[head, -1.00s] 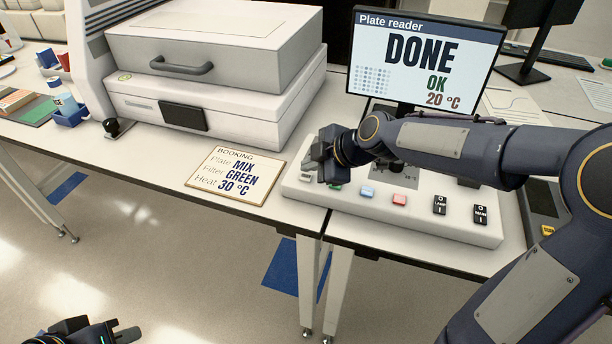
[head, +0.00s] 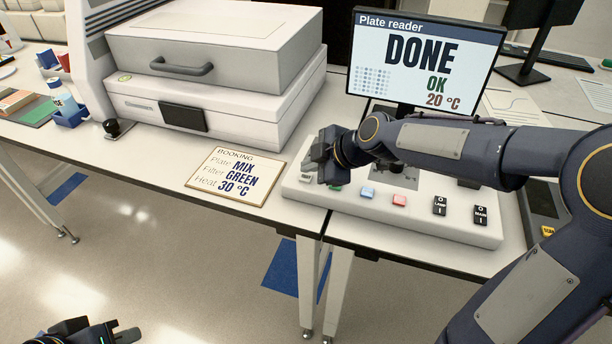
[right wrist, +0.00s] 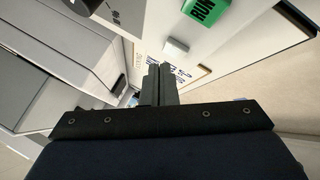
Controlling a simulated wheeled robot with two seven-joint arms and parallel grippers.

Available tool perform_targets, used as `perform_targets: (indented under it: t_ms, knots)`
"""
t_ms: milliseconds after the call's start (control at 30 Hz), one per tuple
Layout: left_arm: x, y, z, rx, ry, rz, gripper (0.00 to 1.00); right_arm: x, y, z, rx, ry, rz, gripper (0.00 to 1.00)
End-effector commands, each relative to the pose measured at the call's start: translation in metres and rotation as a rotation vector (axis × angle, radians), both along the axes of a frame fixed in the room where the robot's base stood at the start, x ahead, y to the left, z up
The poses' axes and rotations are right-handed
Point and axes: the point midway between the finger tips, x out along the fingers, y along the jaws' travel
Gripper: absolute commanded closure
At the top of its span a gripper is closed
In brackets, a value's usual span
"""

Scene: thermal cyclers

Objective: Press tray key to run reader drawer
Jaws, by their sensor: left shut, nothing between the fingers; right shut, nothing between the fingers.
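The white control panel (head: 440,222) stands on the bench below the plate reader screen (head: 425,62), which reads DONE, OK, 20 °C. A pale key (head: 306,178) sits at the panel's left end; its label is too small to read. It also shows in the right wrist view (right wrist: 175,48), beside the green RUN key (right wrist: 206,10). My right gripper (head: 319,160) is shut and empty, above the panel's left end close to the pale key; I cannot tell whether they touch. My left gripper (head: 128,335) is shut and empty, low at the bottom left, away from the bench.
A large white instrument (head: 225,105) with a grey handled lid stands left of the panel, its dark front piece flush. A booking card (head: 235,176) lies before it. Blue (head: 367,192) and red (head: 400,200) keys and LAMP and MAIN switches sit along the panel.

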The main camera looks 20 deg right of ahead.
Motion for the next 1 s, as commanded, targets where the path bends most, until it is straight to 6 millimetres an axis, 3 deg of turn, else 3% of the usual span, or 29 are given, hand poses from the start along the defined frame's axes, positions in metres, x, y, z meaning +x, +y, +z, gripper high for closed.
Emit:
perform_targets:
  t_ms: [533,1000]
  knots:
    - [0.0,0.0,-0.001,0.0,0.0,0.0,1.0,0.0,0.0,0.0,0.0,0.0,0.0,1.0]
    - [0.0,0.0,-0.017,0.0,0.0,0.0,1.0,0.0,0.0,-0.009,0.0,0.0,0.0,1.0]
